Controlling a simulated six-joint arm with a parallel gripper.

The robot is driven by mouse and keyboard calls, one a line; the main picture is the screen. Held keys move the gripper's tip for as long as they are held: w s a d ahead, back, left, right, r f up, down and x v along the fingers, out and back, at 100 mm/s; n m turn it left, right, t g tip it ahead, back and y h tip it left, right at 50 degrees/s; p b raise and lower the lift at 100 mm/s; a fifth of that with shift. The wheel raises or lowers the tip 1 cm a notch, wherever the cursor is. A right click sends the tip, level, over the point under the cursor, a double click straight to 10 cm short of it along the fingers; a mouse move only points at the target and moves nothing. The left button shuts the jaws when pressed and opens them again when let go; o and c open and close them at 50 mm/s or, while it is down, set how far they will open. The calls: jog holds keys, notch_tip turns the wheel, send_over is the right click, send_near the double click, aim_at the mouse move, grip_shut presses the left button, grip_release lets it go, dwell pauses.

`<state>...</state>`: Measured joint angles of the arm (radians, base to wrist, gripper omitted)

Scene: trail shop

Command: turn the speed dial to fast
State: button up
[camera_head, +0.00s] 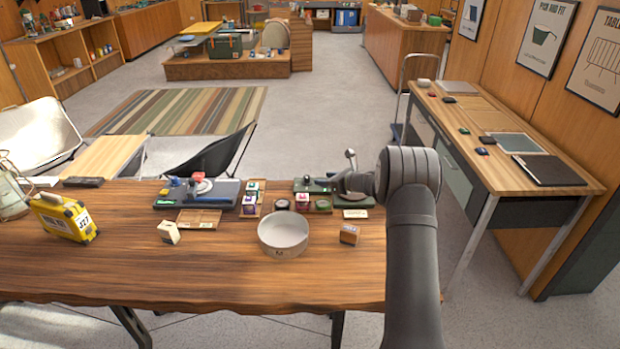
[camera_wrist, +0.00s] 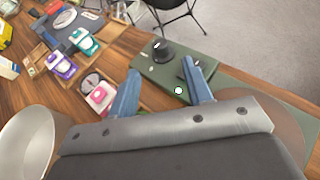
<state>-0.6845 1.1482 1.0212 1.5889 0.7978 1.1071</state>
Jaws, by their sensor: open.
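A green base plate (camera_wrist: 150,72) lies under my gripper in the wrist view. A round black knob (camera_wrist: 163,50) stands on its far part, beyond my fingertips; I take it to be the speed dial, but I cannot read any marking or its setting. The same green base (camera_head: 308,187) shows in the head view, partly hidden by my gripper (camera_head: 334,184). In the wrist view my gripper (camera_wrist: 163,78) is open, its two blue fingers apart with nothing held between them. A small pale round spot (camera_wrist: 178,90) shows between the fingers.
A round metal pan (camera_head: 283,233) stands in front of the base. Small colored boxes (camera_head: 250,204) and a second device (camera_head: 205,191) are to the left. A yellow case (camera_head: 64,217) stands far left. The front of the wooden table (camera_head: 180,275) is clear.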

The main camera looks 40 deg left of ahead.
aim_at(307, 177)
jog(key=x, duration=0.9)
jog(key=c, duration=1)
